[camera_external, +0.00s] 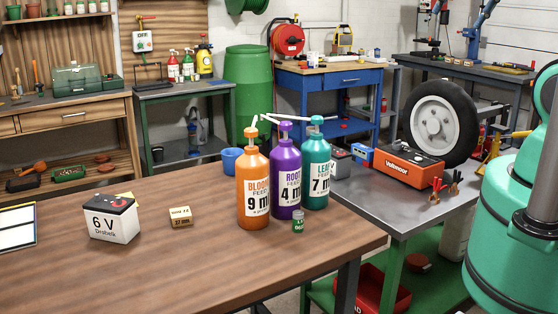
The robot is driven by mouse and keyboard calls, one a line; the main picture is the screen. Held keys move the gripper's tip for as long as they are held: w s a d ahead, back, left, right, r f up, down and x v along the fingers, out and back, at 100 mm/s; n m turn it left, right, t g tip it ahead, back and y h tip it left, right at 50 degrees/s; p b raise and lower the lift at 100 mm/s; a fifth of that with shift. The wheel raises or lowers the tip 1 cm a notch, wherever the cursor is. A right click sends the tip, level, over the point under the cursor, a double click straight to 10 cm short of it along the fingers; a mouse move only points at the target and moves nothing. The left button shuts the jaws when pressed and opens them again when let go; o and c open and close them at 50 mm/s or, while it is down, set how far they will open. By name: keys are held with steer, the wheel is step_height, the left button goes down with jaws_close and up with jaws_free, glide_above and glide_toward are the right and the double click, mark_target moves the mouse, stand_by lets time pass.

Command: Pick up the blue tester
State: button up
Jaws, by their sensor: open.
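A small blue box (360,155), which looks like the blue tester, stands on the grey metal table (412,207) at the right. It sits between a dark grey battery-like box (341,152) on its left and a red box labelled Voltmour (410,168) on its right. Its lower part and details are too small to read. My arm, in teal, fills the right edge of the view. My gripper is out of the picture, so its place relative to the blue box cannot be seen.
Orange (253,195), purple (286,180) and teal (316,175) pump bottles stand on the wooden table (200,265), left of the blue box. A large wheel (437,125) stands behind the red box. Red and black clamps (445,190) lie nearby. The grey table's front is clear.

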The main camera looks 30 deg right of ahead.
steer(key=c, duration=0.6)
